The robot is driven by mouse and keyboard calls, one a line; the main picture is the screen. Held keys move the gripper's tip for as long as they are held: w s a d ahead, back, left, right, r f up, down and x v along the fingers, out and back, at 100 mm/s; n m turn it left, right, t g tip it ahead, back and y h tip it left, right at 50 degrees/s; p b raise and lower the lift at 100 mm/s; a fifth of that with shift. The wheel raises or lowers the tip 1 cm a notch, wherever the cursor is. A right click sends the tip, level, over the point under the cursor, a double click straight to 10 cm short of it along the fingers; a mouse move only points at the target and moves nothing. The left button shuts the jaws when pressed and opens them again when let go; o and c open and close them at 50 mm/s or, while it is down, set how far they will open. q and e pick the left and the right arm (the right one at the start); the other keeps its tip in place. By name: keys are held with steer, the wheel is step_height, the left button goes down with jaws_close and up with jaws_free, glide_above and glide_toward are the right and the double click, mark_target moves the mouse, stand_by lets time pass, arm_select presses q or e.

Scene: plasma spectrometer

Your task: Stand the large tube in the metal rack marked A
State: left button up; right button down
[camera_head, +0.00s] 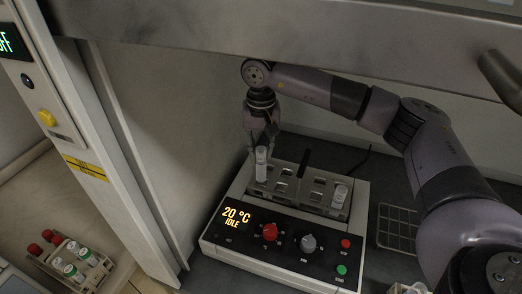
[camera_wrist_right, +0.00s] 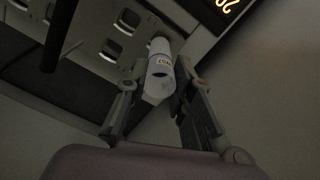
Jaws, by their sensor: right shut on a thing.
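My right gripper (camera_head: 262,143) hangs over the left end of the block on the bench instrument and is shut on a white tube (camera_head: 261,168). The tube is about upright in the head view, and its label shows between the fingers in the right wrist view (camera_wrist_right: 160,68). I cannot tell whether its lower end is inside a hole of the block or just above it. A dark wire rack (camera_head: 398,232) stands on the bench right of the instrument. No mark A is readable on any rack. My left gripper is out of view.
The instrument (camera_head: 285,235) has a lit "20 °C IDLE" display and several knobs. Another tube (camera_head: 339,195) stands at the block's right end. A rack of capped tubes (camera_head: 75,262) sits at lower left beyond the frame post. A raised sash (camera_head: 280,45) crosses above.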

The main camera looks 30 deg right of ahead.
mark_target(261, 168)
stand_by(0.3)
steer(key=shift+f, duration=0.1)
steer(key=shift+f, duration=0.15)
steer(key=shift+f+b, duration=1.65)
steer(key=shift+f, duration=0.1)
steer(key=shift+f, duration=0.2)
steer(key=shift+f+b, duration=0.95)
steer(key=shift+f, duration=0.05)
steer(key=c, duration=1.3)
jaws_free()
